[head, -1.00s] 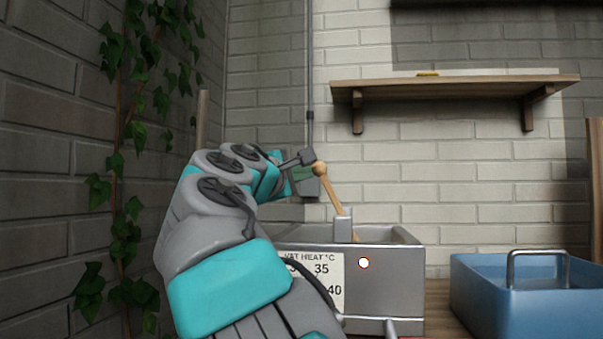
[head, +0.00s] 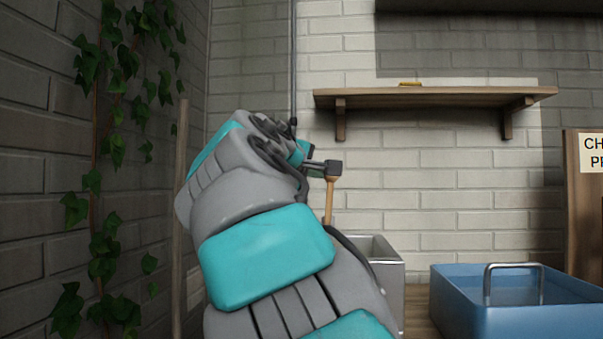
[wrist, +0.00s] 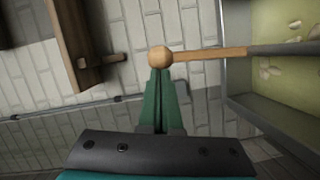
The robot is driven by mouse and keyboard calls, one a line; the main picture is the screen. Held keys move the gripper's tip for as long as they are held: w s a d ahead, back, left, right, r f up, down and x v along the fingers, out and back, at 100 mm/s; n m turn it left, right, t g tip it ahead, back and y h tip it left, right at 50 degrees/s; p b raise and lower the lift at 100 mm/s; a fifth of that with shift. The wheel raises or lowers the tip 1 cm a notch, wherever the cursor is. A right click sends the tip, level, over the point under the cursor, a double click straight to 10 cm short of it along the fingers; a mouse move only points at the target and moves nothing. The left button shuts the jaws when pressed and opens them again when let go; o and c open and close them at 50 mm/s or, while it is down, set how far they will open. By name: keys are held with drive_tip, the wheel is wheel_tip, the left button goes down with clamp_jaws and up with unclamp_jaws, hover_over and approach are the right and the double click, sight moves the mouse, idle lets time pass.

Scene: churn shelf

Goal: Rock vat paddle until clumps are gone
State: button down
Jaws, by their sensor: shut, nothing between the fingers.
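The vat paddle's wooden handle (head: 329,200) stands nearly upright over the vat in the head view, its top hidden by my gripper (head: 333,168). In the wrist view the paddle's round knob (wrist: 160,57) is right at the tips of my gripper (wrist: 160,75). The green fingers are shut with nothing between them; I cannot tell if they touch the knob. The grey metal vat (head: 389,272) is mostly hidden behind my arm in the head view. In the wrist view the vat's wall (wrist: 240,100) encloses yellow-green liquid with pale clumps (wrist: 262,12).
A blue bin (head: 520,310) with a metal handle stands right of the vat. A wooden shelf (head: 430,97) is on the brick wall above. Ivy (head: 105,250) and a wooden pole (head: 180,220) are at the left. A wooden board with a sign (head: 590,152) is at the far right.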

drive_tip(key=shift+s+d+f+m+y, duration=0.1)
drive_tip(key=shift+s+d+m+y, duration=0.1)
drive_tip(key=shift+d+m, duration=0.45)
drive_tip(key=shift+s+d+r+m+y, duration=0.1)
drive_tip(key=shift+d+m+y, duration=0.1)
drive_tip(key=shift+d+m, duration=0.45)
drive_tip(key=shift+s+d+f+m+y, duration=0.15)
drive_tip(key=shift+d+m, duration=0.25)
drive_tip(key=shift+d, duration=0.5)
